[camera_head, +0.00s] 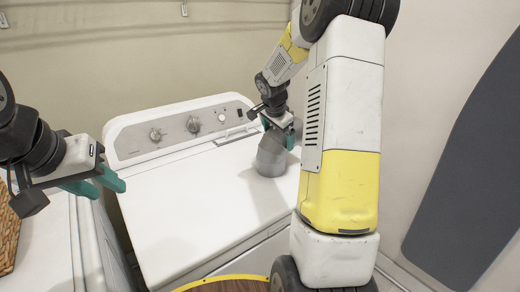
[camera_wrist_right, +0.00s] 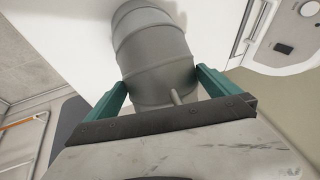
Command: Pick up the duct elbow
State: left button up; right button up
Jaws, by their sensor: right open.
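The grey duct elbow (camera_head: 271,157) stands on the white top of the machine, toward its right side, in the head view. My right gripper (camera_head: 282,132) is at the elbow's upper end. In the right wrist view the ribbed grey elbow (camera_wrist_right: 153,55) lies between the two green fingers of my right gripper (camera_wrist_right: 165,92), which are apart, one on each side. I cannot tell whether either finger touches it. My left gripper (camera_head: 104,184) is at the left of the head view, away from the elbow, and its green fingers overlap in the picture.
The white machine (camera_head: 190,215) has a raised control panel (camera_head: 185,129) with knobs along its back. Its top is otherwise clear. A second white surface (camera_head: 45,245) with a woven basket (camera_head: 8,235) is at left. A dark grey board (camera_head: 475,170) is against the right wall.

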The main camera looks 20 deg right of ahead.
jog(key=shift+c, duration=0.4)
jog(key=c, duration=1.7)
jog(key=shift+o, duration=0.2)
jog(key=shift+r, duration=0.15)
